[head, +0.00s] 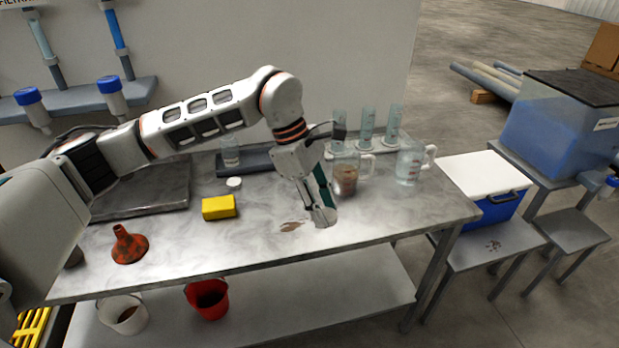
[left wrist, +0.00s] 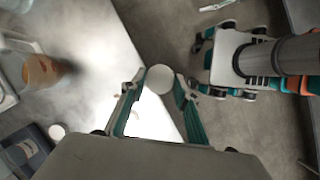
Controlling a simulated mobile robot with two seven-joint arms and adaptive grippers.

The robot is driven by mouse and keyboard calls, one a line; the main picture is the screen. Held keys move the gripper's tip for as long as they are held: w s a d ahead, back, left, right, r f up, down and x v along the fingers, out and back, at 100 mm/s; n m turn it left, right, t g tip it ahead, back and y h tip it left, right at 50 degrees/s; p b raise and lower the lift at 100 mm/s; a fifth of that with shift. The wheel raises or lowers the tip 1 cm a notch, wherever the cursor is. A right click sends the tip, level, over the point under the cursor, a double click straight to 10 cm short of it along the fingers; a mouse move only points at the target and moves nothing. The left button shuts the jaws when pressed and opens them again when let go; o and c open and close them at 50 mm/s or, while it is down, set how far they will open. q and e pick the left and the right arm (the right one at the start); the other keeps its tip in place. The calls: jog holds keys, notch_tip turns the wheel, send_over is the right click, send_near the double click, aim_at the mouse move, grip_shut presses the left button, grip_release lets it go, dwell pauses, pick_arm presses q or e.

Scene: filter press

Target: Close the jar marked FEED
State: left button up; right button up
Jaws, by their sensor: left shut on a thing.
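My left gripper (head: 322,208) is above the front right part of the steel bench (head: 350,228). In the left wrist view its teal fingers (left wrist: 160,84) are shut on a round white lid (left wrist: 160,78), held face-on at the fingertips. A clear jar (head: 230,155) with a pale label stands without a visible lid on the dark tray at the back of the bench; I cannot read its label. It also seems to show in the left wrist view (left wrist: 18,152). A second white disc (head: 234,182) lies on the bench in front of it.
A yellow sponge (head: 219,207) and a rusty funnel (head: 129,244) lie left of the gripper. A jug of brown liquid (head: 345,177), a clear jug (head: 409,163) and cylinders (head: 366,130) stand behind it. A brown stain (head: 291,226) marks the bench. The front middle is clear.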

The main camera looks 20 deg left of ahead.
pick_arm(q)
jog(key=s+a+f+m+g+y, duration=0.2)
jog(key=s+a+f+m, duration=0.3)
jog(key=f+m, duration=0.3)
jog(key=s+a+f+m+g+y, duration=0.2)
jog(key=s+a+f+m, duration=0.4)
jog(key=f+m, duration=0.2)
jog(key=shift+a+f+m+y, duration=0.15)
jog(key=shift+a+m+y, duration=0.15)
jog(key=shift+s, duration=0.1)
jog(key=shift+s+a, duration=0.1)
